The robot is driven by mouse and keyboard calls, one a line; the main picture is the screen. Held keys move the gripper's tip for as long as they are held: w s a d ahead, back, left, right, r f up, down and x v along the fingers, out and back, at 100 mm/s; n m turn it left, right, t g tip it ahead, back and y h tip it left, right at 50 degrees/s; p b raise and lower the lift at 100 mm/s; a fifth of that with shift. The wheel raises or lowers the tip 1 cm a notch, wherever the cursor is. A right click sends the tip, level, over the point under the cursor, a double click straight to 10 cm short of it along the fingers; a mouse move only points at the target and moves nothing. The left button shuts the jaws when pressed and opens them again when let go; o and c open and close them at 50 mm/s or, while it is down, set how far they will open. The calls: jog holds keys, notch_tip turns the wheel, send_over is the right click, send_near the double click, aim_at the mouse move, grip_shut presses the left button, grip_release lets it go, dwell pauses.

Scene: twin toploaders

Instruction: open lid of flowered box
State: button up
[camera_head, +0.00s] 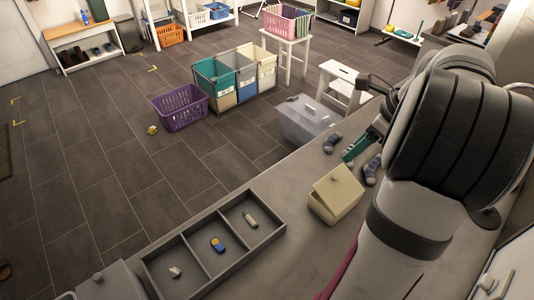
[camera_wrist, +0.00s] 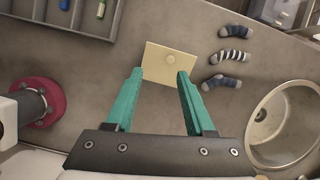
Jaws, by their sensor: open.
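A cream box (camera_head: 336,214) stands on the grey counter in the head view, right of the divided tray. Its cream lid (camera_head: 340,187) has a small round knob and lies over the top; I cannot tell whether it sits flat or slightly tilted. No flower pattern can be made out. In the wrist view the lid (camera_wrist: 157,70) shows from above, just beyond the fingertips. My gripper (camera_wrist: 160,74) has two green fingers spread apart with nothing between them. In the head view my gripper (camera_head: 353,152) is partly hidden by my arm, behind the box.
Several striped socks (camera_wrist: 235,56) lie right of the box in the wrist view. A round sink (camera_wrist: 284,122) is at the right. A grey three-compartment tray (camera_head: 205,257) holds small items. A red-based post (camera_wrist: 38,103) stands at left.

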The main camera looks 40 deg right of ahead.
jog(key=w+a+r+n+g+y, duration=0.1)
jog(key=w+a+n, duration=0.3)
jog(key=a+n, duration=0.3)
jog(key=w+a+r+n+g+y, duration=0.1)
jog(key=w+a+n, duration=0.3)
jog(key=a+n, duration=0.4)
jog(key=a+g, duration=0.1)
jog(key=a, duration=0.2)
jog(key=shift+w+r+n, duration=0.25)
jog(key=shift+r+n, duration=0.05)
jog(key=shift+r, duration=0.05)
jog(key=shift+a, duration=0.1)
jog(key=m+t+h, duration=0.3)
jog(key=m, duration=1.4)
send_over(337, 177)
jog(key=s, duration=0.6)
notch_tip(337, 177, down, 2)
jog(key=shift+m, duration=0.4)
jog(key=x, duration=1.4)
jog(key=shift+a+f, duration=0.3)
jog(key=shift+f, duration=0.15)
jog(key=shift+w+f, duration=0.15)
jog(key=shift+f, duration=0.2)
grip_shut()
